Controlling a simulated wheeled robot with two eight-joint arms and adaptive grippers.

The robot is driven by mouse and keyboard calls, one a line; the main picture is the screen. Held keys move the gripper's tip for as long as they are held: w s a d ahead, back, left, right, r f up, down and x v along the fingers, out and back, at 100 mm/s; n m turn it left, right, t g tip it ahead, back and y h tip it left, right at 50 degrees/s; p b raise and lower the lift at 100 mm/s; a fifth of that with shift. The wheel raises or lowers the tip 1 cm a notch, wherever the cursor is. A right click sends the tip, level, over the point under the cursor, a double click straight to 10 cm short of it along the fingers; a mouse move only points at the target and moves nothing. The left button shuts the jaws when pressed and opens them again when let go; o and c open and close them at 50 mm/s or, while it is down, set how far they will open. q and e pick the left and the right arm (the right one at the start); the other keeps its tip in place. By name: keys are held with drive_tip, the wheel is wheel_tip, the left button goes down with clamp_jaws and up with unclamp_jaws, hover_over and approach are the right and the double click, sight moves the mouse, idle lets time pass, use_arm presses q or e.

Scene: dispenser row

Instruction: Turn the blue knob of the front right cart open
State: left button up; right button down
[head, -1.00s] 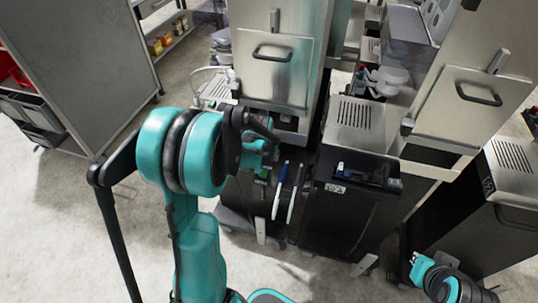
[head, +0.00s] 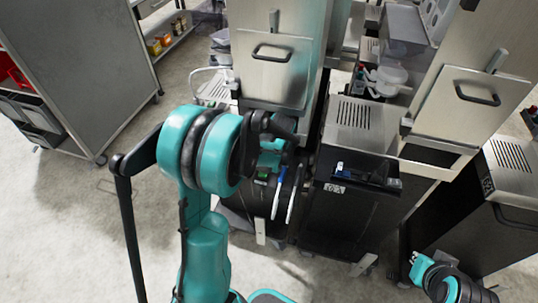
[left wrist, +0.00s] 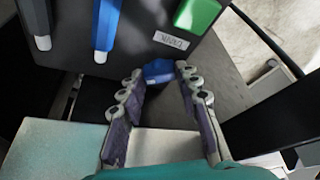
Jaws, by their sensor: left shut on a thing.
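A blue knob (left wrist: 158,71) shows in the left wrist view, low on a dark cart face. My left gripper (left wrist: 158,80) has a fingertip on each side of it and is shut on it. Beside it on the cart front are a blue-handled lever (left wrist: 107,25), a dark lever with a white tip (left wrist: 38,20) and a green block (left wrist: 197,12). In the head view the levers (head: 278,192) hang on the front of a cart, and my left arm hides the knob and fingertips.
A further cart (head: 470,225) is at the far right. A grey shelf unit (head: 90,70) stands left. Free floor (head: 75,225) lies at the lower left.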

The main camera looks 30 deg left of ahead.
use_arm(q)
drive_tip(key=n, duration=0.2)
drive_tip(key=n+g+y, duration=0.1)
drive_tip(key=n, duration=0.1)
drive_tip(key=shift+w+n+g, duration=0.2)
drive_tip(key=shift+n+g, duration=0.7)
drive_tip(key=shift+n, duration=0.9)
drive_tip(key=o, duration=1.1)
